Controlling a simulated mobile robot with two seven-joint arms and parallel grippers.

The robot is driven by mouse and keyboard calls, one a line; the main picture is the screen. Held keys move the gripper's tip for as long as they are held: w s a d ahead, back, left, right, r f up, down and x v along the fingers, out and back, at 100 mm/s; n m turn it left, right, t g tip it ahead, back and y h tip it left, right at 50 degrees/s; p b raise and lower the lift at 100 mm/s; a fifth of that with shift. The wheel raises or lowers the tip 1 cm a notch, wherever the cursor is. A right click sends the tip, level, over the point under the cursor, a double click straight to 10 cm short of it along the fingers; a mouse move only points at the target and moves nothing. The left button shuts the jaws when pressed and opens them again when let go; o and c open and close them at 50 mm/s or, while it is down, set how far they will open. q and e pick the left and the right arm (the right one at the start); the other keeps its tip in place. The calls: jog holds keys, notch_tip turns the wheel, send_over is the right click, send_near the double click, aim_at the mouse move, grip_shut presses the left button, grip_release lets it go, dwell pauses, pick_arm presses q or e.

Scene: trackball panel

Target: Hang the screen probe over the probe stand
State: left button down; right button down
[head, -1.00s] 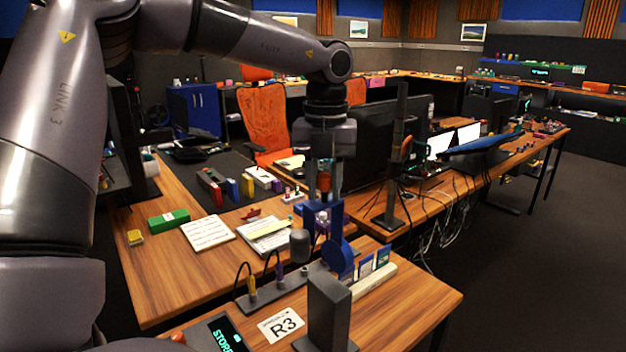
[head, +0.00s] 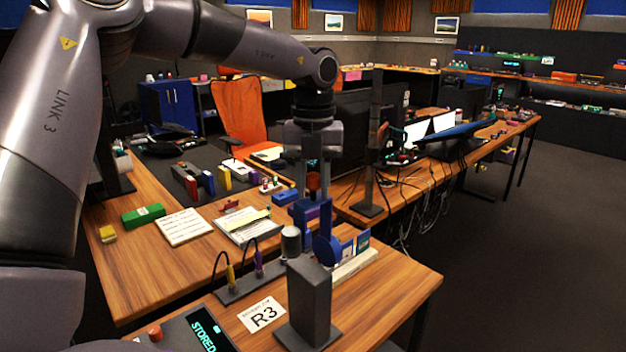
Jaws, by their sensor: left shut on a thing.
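My left gripper (head: 314,192) is shut on the blue screen probe (head: 327,245), near the middle of the picture. The probe appears to hang above the near table, behind the probe stand; the exact gap is hard to judge. The fingertips partly merge with the blue parts. My right gripper is out of view.
A grey strip with two cabled plugs (head: 240,284) lies left of the stand, and a pale rack with blue cards (head: 354,264) right of it. A dark "STORED" display (head: 203,332) is at front left. A dark monitor stand (head: 372,208) rises behind.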

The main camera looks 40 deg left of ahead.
aim_at(309, 202)
pick_arm(q)
jog(key=shift+f+b, duration=1.55)
jog(key=shift+f, duration=0.65)
jog(key=shift+s+f+b, duration=0.5)
jog(key=shift+f+b, duration=0.3)
jog(key=shift+b, duration=0.15)
jog(key=shift+f, duration=0.3)
notch_tip(309, 202, down, 5)
jog(key=b, duration=0.4)
jog(key=shift+r, duration=0.15)
jog(key=shift+f+b, duration=0.85)
jog(key=shift+f, duration=0.05)
jog(key=shift+f+b, duration=0.35)
jog(key=shift+f, duration=0.15)
jog(key=c, duration=0.8)
grip_release()
